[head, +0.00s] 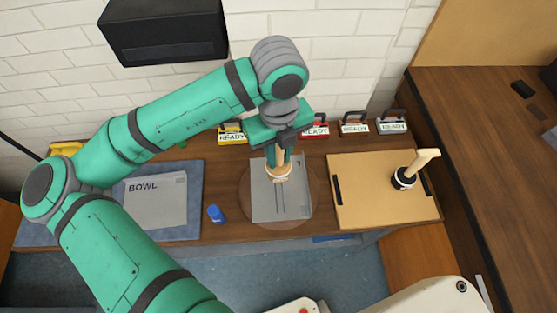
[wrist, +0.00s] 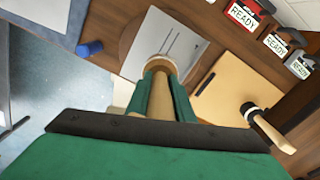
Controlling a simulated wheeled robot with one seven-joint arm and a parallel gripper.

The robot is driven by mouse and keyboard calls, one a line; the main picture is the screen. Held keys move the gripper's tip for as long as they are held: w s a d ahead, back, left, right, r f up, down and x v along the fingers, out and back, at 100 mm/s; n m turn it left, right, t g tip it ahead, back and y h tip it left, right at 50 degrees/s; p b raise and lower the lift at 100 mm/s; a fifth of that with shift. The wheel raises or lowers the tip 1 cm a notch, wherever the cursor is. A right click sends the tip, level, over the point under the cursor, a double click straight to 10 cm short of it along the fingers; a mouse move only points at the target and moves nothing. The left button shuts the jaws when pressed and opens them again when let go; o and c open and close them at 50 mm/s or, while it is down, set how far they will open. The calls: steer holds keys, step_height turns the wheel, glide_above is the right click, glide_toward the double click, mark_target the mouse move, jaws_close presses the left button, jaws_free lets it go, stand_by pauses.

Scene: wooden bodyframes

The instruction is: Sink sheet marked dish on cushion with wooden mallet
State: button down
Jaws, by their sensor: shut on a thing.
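My gripper (head: 282,150) is shut on a pale wooden tool (head: 279,172), which looks like a wooden mallet, its lower end over a grey sheet. The tool also shows between my green fingers in the wrist view (wrist: 160,67). I cannot tell whether it touches the sheet. That grey sheet (head: 265,205) has two long lines and lies on a round brown disc (head: 246,205). Another grey sheet (head: 160,208), marked BOWL, lies on a blue pad (head: 193,180) at the left. I can read no "dish" mark.
A black-headed mallet (head: 404,180) with a pale handle stands on a tan board (head: 370,208). A blue object (head: 215,213) lies between the sheets. Several READY-labelled blocks, one red (head: 314,128), line the wall. A black box (head: 163,32) hangs above.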

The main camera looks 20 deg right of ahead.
mark_target(279, 149)
steer(key=shift+r, duration=0.1)
stand_by(0.3)
steer(key=s+a+r, duration=0.2)
steer(key=s, duration=0.6)
steer(key=shift+s+a, duration=0.25)
steer(key=shift+s, duration=0.05)
steer(key=w, duration=0.3)
steer(key=w+d, duration=0.1)
steer(key=w, duration=0.1)
steer(key=w+d+r, duration=0.1)
steer(key=w, duration=0.2)
steer(key=shift+w+d, duration=0.25)
steer(key=shift+w, duration=0.05)
steer(key=shift+f, duration=1.4)
steer(key=shift+f, duration=0.1)
